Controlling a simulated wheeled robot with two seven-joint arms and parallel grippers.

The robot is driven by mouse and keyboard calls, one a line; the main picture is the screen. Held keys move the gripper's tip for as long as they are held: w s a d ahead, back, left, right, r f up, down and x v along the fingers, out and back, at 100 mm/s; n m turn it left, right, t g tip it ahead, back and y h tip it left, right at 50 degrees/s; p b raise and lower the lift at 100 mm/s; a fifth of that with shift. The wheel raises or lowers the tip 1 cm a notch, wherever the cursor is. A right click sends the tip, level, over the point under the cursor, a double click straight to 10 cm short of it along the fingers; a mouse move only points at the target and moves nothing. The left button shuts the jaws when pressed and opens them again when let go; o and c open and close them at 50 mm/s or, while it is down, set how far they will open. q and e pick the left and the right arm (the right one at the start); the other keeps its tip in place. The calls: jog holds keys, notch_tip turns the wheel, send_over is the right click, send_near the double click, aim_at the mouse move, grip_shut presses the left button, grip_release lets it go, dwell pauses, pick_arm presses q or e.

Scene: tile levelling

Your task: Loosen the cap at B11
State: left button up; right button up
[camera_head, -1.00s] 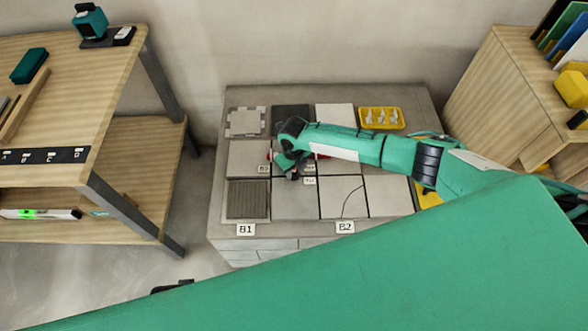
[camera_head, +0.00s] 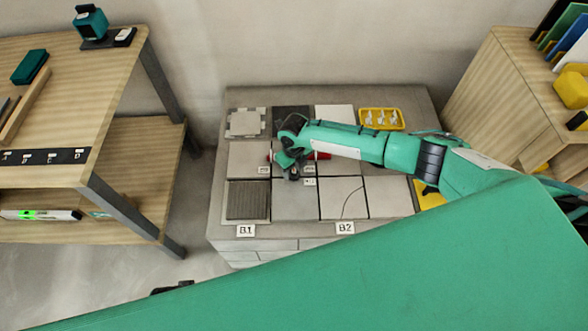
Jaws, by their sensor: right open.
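A low grey platform (camera_head: 232,108) bears rows of tiles. My right arm reaches in from the right, and my right gripper (camera_head: 290,172) points down over the middle of the tiles, near the joint between the middle and front rows. It is open. A small red piece (camera_head: 270,157) shows just left of the gripper and another red piece (camera_head: 322,156) just right of it, both low among the tiles. They may be caps. Small labels (camera_head: 309,181) stand beside the gripper, too small to read. I cannot make out a B11 label. My left gripper is out of view.
The front edge bears labels B1 (camera_head: 246,230) and B2 (camera_head: 345,228). A yellow tray with white pieces (camera_head: 381,118) lies at the back right. A wooden bench (camera_head: 75,110) stands left and a wooden cabinet (camera_head: 500,95) right. My green arm part covers the foreground.

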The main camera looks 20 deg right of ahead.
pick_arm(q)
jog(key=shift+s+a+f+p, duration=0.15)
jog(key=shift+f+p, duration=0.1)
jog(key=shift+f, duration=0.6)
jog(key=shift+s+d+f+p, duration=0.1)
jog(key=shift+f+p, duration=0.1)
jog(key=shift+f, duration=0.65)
pick_arm(e)
notch_tip(320, 180, up, 12)
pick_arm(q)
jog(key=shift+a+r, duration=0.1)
